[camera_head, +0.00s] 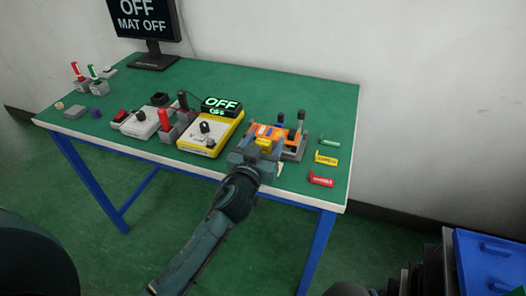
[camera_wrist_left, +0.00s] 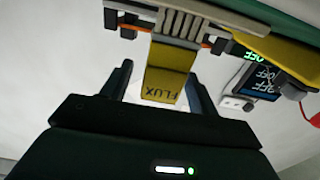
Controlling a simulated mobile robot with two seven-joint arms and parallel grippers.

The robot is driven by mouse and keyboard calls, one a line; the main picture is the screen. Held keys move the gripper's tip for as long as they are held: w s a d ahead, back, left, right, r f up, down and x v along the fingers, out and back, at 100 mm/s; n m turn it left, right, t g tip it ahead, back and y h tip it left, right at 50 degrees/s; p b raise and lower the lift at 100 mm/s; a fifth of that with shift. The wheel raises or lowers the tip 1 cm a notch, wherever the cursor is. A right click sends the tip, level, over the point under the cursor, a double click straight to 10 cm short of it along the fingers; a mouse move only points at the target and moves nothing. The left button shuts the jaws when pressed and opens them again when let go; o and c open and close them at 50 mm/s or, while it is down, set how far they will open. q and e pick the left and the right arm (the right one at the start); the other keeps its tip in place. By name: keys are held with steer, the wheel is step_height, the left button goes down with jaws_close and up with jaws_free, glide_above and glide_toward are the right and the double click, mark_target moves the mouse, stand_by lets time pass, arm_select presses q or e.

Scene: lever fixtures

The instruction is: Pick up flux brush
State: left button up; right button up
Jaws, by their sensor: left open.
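The flux brush shows as a yellow block marked FLUX (camera_wrist_left: 166,72) in the left wrist view, hanging out of a grey slotted holder. In the head view it is the yellow piece (camera_head: 264,143) at the front of the orange fixture. My left gripper (camera_head: 259,153) is at the table's front edge, right at this piece. In the left wrist view my left gripper (camera_wrist_left: 158,86) is open, its two dark fingers on either side of the yellow block, with gaps visible. My right gripper is not in view.
The orange fixture (camera_head: 280,135) with upright dark levers stands behind the gripper. A yellow box (camera_head: 210,134) with an OFF display is to its left. Yellow (camera_head: 326,160), red (camera_head: 321,180) and green (camera_head: 329,142) pieces lie right. The green table (camera_head: 240,82) is clear toward the back.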

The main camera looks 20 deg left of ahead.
arm_select(q)
steer(key=shift+w, duration=0.55)
steer(key=c, duration=1.1)
steer(key=shift+r, duration=0.1)
